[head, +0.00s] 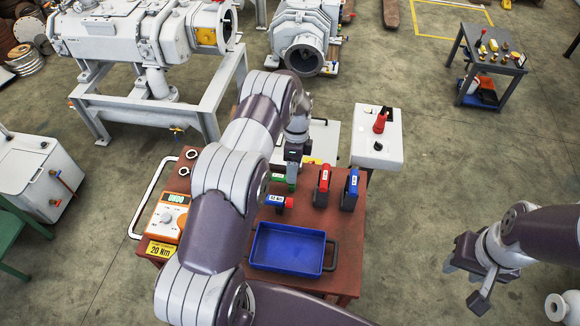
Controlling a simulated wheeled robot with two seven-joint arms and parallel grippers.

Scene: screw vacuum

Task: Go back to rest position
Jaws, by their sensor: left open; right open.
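My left gripper (292,175) points down over the back part of the red-brown table (335,262). It is open, seen edge-on, close to a green-handled tool (278,180); I cannot tell whether they touch. My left arm spans the middle of the head view and hides part of the table. My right gripper (466,284) is open and empty. It hangs over bare floor to the right of the table.
On the table are a blue tray (288,248), red (322,186) and blue (350,188) tools, and an orange meter (168,217). A white control box (377,137) stands behind. A tool cart (489,65) is far right. Floor between table and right arm is clear.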

